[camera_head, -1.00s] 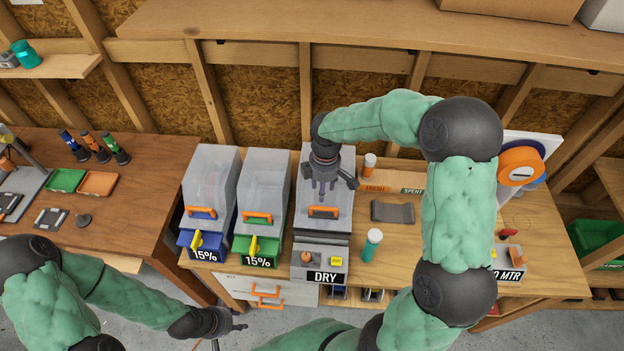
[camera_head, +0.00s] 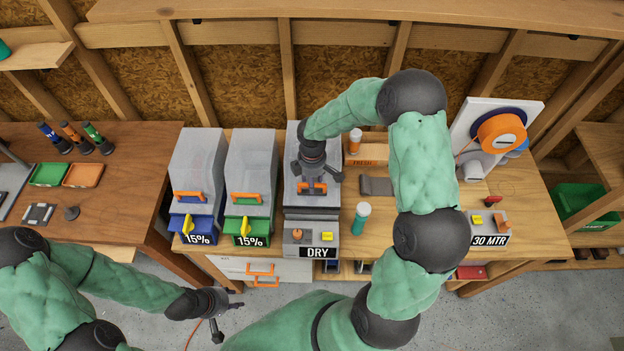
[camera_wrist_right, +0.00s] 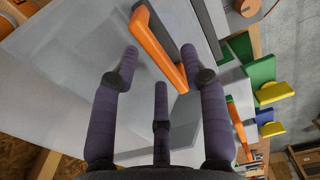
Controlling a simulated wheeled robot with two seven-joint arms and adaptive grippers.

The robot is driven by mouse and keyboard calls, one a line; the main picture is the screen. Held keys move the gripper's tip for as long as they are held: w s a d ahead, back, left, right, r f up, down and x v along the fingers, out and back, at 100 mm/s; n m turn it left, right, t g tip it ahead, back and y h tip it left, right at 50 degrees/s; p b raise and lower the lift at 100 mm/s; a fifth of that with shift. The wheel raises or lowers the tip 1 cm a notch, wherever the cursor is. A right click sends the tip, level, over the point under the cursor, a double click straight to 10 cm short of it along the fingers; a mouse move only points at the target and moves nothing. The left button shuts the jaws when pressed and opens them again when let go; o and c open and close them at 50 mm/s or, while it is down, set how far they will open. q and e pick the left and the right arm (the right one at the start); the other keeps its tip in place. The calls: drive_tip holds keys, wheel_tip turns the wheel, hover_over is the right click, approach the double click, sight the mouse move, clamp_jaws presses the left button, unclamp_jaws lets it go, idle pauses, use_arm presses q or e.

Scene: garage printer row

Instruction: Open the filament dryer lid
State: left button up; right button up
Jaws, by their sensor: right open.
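The filament dryer (camera_head: 310,245) is a grey box labelled DRY with an orange knob and a yellow tag on its front. Its grey lid (camera_head: 294,150) is down, with an orange handle (camera_head: 313,189) near the front edge. My right gripper (camera_head: 313,183) is over the lid, right at the handle, and hides part of it. In the right wrist view the open fingers (camera_wrist_right: 160,62) point at the lid, and the handle (camera_wrist_right: 158,45) shows between the two outer fingertips; contact cannot be told. My left gripper (camera_head: 229,318) is open and empty, low in front of the bench.
Two similar lidded boxes, blue (camera_head: 196,225) and green (camera_head: 245,225), stand close left of the dryer. A spool (camera_head: 500,133) stands farther right.

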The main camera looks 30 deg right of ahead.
clamp_jaws()
